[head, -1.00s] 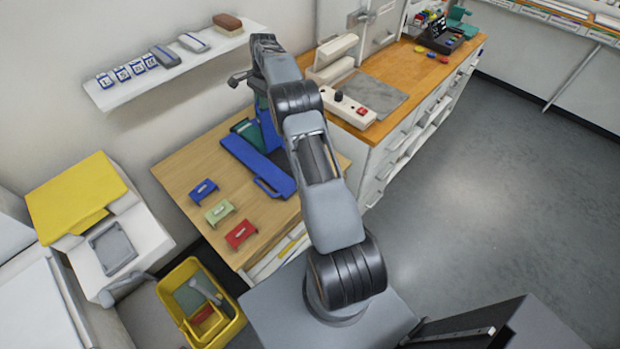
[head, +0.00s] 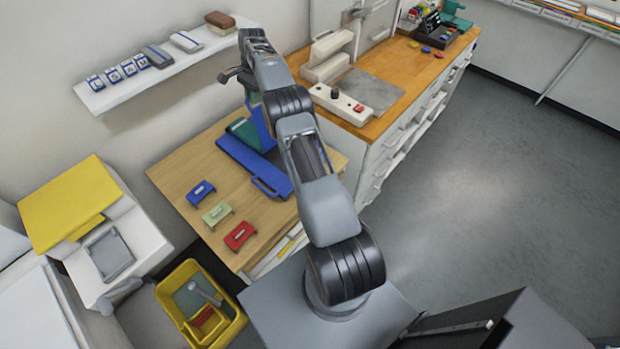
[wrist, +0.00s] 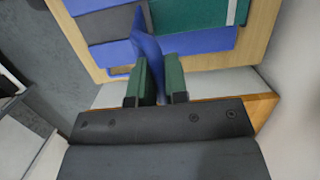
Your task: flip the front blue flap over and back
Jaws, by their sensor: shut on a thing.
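The front blue flap (head: 261,128) stands up from the blue folder-like base (head: 240,158) on the wooden table. In the wrist view the flap (wrist: 147,47) runs edge-on between the green fingers of my gripper (wrist: 160,72). My gripper is shut on it. In the head view my arm hides part of the flap and the fingers. A teal panel (head: 239,129) shows beside the flap. In the wrist view, a teal panel (wrist: 190,14) and blue parts lie behind the flap, with a grey strip between them.
Blue (head: 201,193), pale green (head: 217,213) and red (head: 240,236) handled blocks stand on the wooden table (head: 178,166). A wall shelf (head: 105,101) holds small items above. A white device (head: 345,103) sits on the counter at right. A yellow bin (head: 232,331) stands on the floor.

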